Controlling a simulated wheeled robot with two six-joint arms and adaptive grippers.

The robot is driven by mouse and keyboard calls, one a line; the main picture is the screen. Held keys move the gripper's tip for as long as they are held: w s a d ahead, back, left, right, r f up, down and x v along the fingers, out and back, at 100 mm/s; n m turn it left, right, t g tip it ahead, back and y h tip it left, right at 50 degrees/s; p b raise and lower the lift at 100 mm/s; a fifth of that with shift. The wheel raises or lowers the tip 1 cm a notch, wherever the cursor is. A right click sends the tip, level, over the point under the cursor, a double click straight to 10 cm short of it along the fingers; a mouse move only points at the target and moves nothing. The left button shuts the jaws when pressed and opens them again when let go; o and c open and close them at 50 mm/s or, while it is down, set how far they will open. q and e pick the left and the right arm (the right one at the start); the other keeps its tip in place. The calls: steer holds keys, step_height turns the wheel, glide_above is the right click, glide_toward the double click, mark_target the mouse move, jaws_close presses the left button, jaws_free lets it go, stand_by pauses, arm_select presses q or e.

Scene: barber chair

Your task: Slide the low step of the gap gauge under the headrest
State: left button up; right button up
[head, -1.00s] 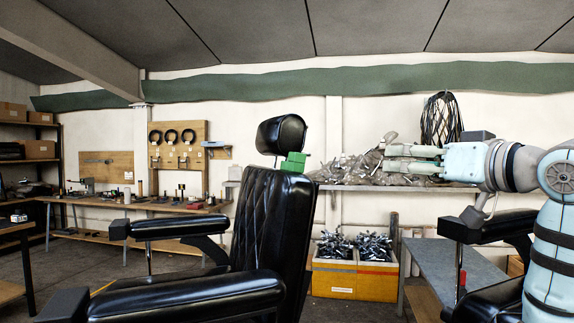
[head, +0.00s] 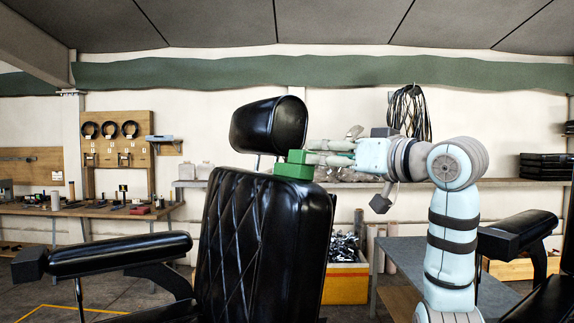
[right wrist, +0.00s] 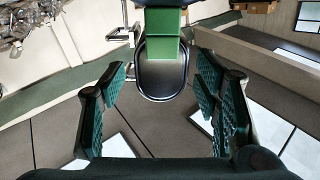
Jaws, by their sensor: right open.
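The black headrest (head: 270,125) stands above the chair's backrest (head: 262,222), with a gap between them. The green stepped gap gauge (head: 294,170) sits at the top right of the backrest, by the headrest's lower right edge. My right gripper (head: 325,153) is at the gauge's right side, fingers pointing left at it. In the right wrist view my right gripper (right wrist: 164,73) is open and empty. The gauge (right wrist: 164,22) shows ahead, between the finger lines and clear of both fingers, with the headrest (right wrist: 162,82) behind it. My left gripper is not in view.
A padded armrest (head: 120,254) is at the left and another (head: 518,232) at the right. A grey table (head: 405,260) and a yellow bin (head: 345,283) of metal parts stand behind. A long shelf (head: 480,183) runs along the wall.

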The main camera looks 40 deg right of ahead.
mark_target(301, 151)
steer(key=w, duration=0.2)
steer(key=shift+w+d+r+p, duration=0.25)
steer(key=shift+w+r+p, duration=0.05)
steer(key=shift+r+p, duration=0.1)
steer(key=w+p, duration=0.1)
steer(key=w, duration=0.2)
steer(key=w+p, duration=0.1)
steer(key=w, duration=0.2)
steer(key=shift+w+a, duration=0.2)
steer(key=shift+w, duration=0.15)
steer(key=shift+w+a, duration=0.1)
steer(key=shift+w, duration=0.2)
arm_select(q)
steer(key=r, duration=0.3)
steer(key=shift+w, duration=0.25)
arm_select(e)
steer(key=shift+s, duration=0.15)
